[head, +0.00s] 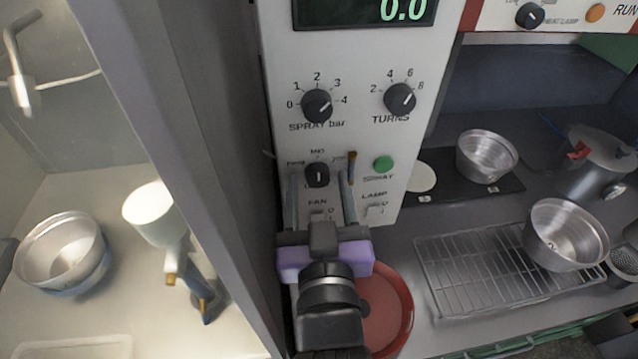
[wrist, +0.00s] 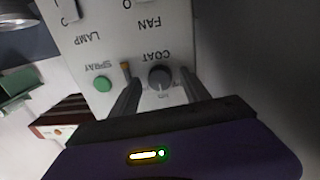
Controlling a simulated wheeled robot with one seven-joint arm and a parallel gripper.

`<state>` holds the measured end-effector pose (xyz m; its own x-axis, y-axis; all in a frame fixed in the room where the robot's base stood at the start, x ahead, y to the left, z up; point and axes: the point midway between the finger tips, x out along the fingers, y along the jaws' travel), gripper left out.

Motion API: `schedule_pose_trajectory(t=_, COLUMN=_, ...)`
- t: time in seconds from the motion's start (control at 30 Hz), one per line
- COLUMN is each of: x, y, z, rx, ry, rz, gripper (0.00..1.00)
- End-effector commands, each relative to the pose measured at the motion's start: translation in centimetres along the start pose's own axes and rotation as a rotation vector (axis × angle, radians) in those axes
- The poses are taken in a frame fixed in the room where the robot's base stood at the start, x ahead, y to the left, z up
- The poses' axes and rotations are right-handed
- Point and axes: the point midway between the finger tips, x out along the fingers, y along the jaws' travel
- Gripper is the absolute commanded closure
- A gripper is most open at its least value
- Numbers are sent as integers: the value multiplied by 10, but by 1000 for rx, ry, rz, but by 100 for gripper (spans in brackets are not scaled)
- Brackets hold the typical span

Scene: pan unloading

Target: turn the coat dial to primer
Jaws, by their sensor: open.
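The coat dial (head: 317,175) is a small black knob with a white pointer line, on the white control panel. Its pointer stands straight up at the MID mark in the head view. A label that looks like "PRIM" is at its upper left; the upper-right label is hidden behind a finger. In the wrist view the dial (wrist: 160,76) appears upside down under the word COAT. My gripper (head: 319,184) is open, with one finger on each side of the dial and a gap on both sides. It also shows in the wrist view (wrist: 160,84).
The green spray button (head: 383,163) and the lamp switch (head: 375,208) are right of the dial. The fan switch (head: 318,215) is just below. The spray bar knob (head: 317,105) and turns knob (head: 400,98) are above. A red round plate (head: 398,320) lies below the panel.

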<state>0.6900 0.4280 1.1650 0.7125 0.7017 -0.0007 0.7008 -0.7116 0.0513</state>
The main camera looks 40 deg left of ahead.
Motion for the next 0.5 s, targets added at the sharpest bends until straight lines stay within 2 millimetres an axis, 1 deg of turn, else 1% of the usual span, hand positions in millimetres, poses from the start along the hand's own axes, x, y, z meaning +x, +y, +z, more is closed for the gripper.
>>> schedule_pose_trajectory(t=0.2, x=0, y=0, z=0, rx=0, ry=1, rz=0, gripper=45)
schedule_pose_trajectory(t=0.23, x=0, y=0, z=0, rx=0, ry=0, rz=0, gripper=49)
schedule_pose_trajectory(t=0.27, x=0, y=0, z=0, rx=0, ry=0, rz=0, gripper=55)
schedule_pose_trajectory(t=0.4, x=0, y=0, z=0, rx=0, ry=0, rz=0, gripper=83)
schedule_pose_trajectory(t=0.5, x=0, y=0, z=0, rx=0, ry=0, rz=0, gripper=100)
